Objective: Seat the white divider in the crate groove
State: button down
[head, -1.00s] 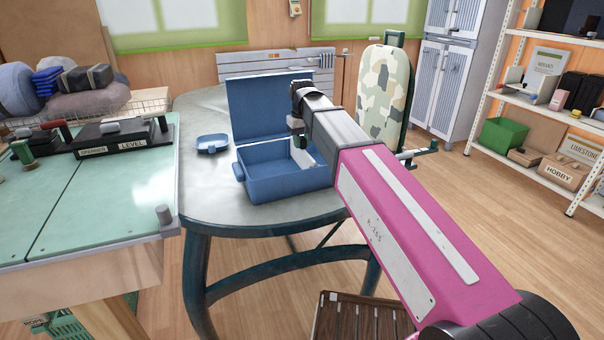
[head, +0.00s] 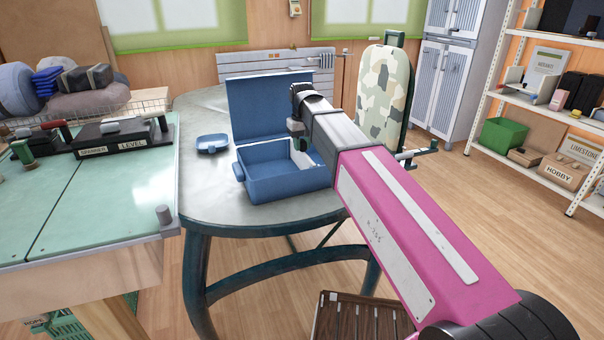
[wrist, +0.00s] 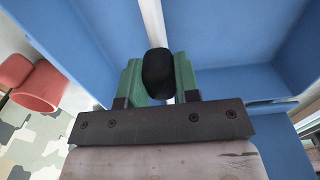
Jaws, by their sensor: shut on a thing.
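The blue crate (head: 290,188) stands on the round grey table with its lid raised at the back; its blue inner walls fill the upper wrist view (wrist: 228,38). The white divider (wrist: 152,22) shows in the wrist view as a narrow strip running from the top edge to between my fingers. My gripper (wrist: 158,70) has green fingers shut on the divider, with a dark rounded piece between them. In the head view my gripper (head: 297,132) is over the crate's opening, and my arm covers the crate's right side. The divider's lower edge and the groove are hidden.
A camouflage-patterned board (head: 385,95) stands close behind my arm on the right. A small blue dish (head: 212,144) lies left of the crate on the table (head: 200,195). A green-topped bench (head: 100,215) stands at the left. The table's front is clear.

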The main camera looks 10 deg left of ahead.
jog(key=shift+f, duration=0.35)
dwell(0.4)
jog(key=c, duration=0.8)
grip_release()
notch_tip(320, 180, up, 11)
jog(key=shift+f, duration=0.1)
